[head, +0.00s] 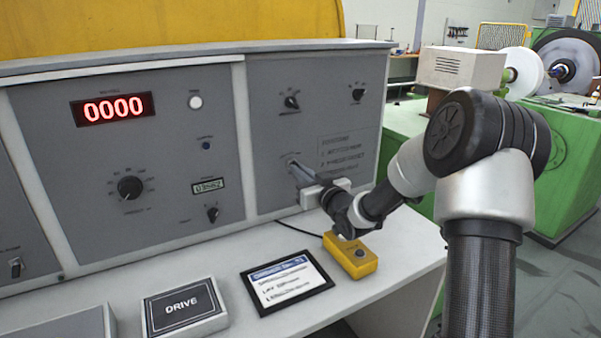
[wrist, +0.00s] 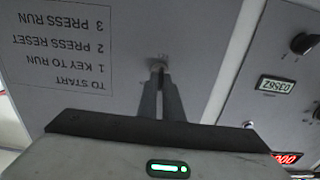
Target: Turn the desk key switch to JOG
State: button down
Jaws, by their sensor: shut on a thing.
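The desk key switch (wrist: 157,64) is on the grey right-hand panel of the desk. Only a small metallic part of it shows beyond my fingertips in the wrist view. My gripper (head: 294,166) reaches the lower left of that panel, and its two fingers (wrist: 159,80) are close together, shut on the key. In the head view the fingers and the panel's glare hide the key. I cannot read the switch's position or any JOG mark.

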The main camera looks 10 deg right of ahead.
jog(key=c, duration=1.9)
grip_release()
jog(key=p+v, duration=0.1)
jog(key=v, duration=1.6)
jog(key=shift+s, duration=0.25)
